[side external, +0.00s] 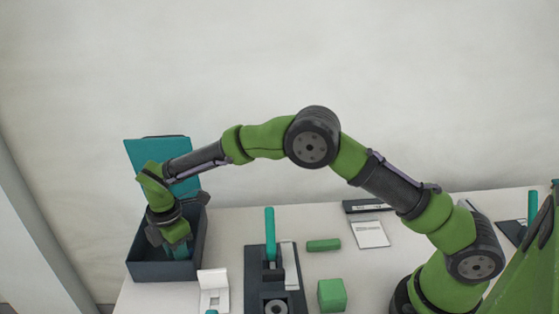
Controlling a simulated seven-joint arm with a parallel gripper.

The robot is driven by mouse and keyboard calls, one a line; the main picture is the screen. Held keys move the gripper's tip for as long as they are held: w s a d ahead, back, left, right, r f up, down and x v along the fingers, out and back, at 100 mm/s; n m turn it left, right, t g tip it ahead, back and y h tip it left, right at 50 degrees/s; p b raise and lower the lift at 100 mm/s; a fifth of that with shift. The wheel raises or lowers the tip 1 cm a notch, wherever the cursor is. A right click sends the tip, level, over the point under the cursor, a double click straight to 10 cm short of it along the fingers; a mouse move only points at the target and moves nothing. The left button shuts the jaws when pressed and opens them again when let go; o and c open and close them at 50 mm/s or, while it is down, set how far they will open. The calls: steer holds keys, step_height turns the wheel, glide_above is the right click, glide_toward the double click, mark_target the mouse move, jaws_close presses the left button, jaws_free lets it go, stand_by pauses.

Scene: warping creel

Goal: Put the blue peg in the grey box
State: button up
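The dark grey box (163,271) stands at the left end of the table, with a teal panel (145,152) upright behind it. My gripper (178,246) points down inside the box's opening. A teal-blue piece (181,253), possibly the peg, shows just below the gripper, within the box walls. The fingers are small and partly hidden, so I cannot tell whether they grip it. Another teal peg (269,234) stands upright in a dark fixture (255,281) to the right of the box.
A white stand (213,283) sits between box and fixture. A green bar (323,245) and green cube (331,294) lie right of the fixture. A white card (370,234) lies farther back. Another teal upright piece (532,206) stands at far right. Bare table shows behind the fixture.

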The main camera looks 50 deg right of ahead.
steer(key=s+d+r+m+t, duration=0.1)
steer(key=s+d+r+m, duration=0.15)
steer(key=r, duration=0.65)
steer(key=s+d+r+m, duration=0.15)
steer(key=d+r, duration=0.25)
steer(key=r, duration=0.6)
steer(key=s+d+r+m+t+y, duration=0.2)
steer(key=s+d+r+m, duration=0.4)
steer(key=s+d, duration=0.1)
steer(key=s+d+f+m+t, duration=0.1)
steer(key=s+d+m+t, duration=0.1)
steer(key=s+m, duration=0.4)
steer(key=s+d+f+m+t, duration=0.2)
steer(key=s+d+m, duration=0.3)
steer(key=s, duration=0.4)
steer(key=shift+d+m, duration=0.15)
steer(key=shift+m, duration=0.35)
steer(key=shift+o, duration=0.3)
steer(key=shift+s, duration=0.1)
